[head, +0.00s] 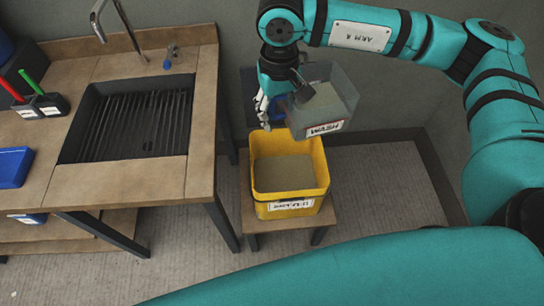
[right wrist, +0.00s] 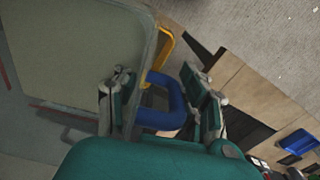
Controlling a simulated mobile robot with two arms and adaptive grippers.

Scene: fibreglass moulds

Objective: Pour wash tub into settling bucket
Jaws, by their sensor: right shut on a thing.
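The wash tub (head: 340,84) is a grey, see-through box with a white label on its front and greyish-beige content inside. It hangs in the air above the back right of the yellow settling bucket (head: 262,182), looking slightly tilted. My right gripper (head: 277,106) is at the tub's left side, shut on its blue handle (right wrist: 163,118). In the right wrist view the fingers (right wrist: 163,106) stand either side of this handle. The bucket stands upright, open at the top, with greyish-beige content inside. No stream shows between tub and bucket. My left gripper is not in view.
The bucket stands on a small wooden stool (head: 248,218). To the left is a wooden bench (head: 201,130) with a sink (head: 125,125), a tap and blue trays (head: 14,167). A wall stands close behind the tub. The floor right of the stool is clear.

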